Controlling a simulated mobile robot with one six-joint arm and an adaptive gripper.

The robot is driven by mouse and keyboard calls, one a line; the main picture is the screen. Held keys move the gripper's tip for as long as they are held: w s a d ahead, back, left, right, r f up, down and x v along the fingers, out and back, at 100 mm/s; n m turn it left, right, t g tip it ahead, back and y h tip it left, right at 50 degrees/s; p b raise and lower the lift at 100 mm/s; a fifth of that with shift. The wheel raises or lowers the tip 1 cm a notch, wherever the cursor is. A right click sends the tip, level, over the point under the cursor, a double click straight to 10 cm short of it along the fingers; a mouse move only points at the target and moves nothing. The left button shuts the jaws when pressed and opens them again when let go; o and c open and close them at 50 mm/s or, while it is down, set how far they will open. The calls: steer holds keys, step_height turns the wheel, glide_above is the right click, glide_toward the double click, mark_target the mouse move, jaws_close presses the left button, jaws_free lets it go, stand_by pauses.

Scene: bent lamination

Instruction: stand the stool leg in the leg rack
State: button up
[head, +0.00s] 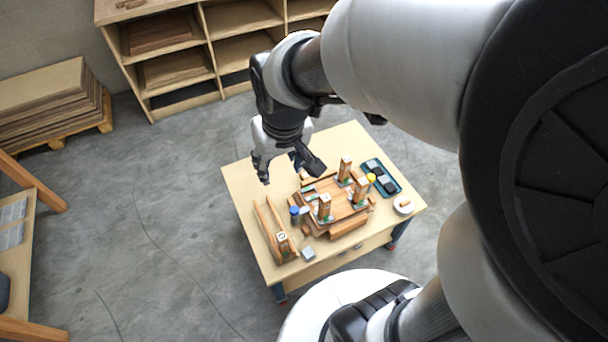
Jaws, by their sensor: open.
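My gripper (292,174) hangs over the far left part of the wooden workbench (245,178), its fingers apart, with nothing seen between them. Long narrow wooden pieces (264,228) lie at the bench's left side, with a small upright block (283,241) by their near end. I cannot tell which piece is the stool leg. Several short wooden posts stand upright on a low wooden assembly (340,210) in the middle of the bench, including a front post (325,206) and a back post (345,166). Whether this is the leg rack is unclear. My gripper partly hides the bench behind it.
A blue-green tray (394,190) with dark items and a white round tape-like item (404,204) are at the right. A blue-capped bottle (295,212) and a grey block (308,254) are nearer. Shelves (215,55) stand behind; open floor lies left.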

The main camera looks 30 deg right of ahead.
steer(key=s+r, duration=0.3)
steer(key=s, duration=0.4)
steer(key=s+r+t, duration=0.1)
steer(key=s+r, duration=0.3)
steer(key=s, duration=0.3)
steer(key=shift+r+t, duration=0.15)
steer(key=shift+t, duration=0.15)
steer(key=shift+s+d, duration=0.1)
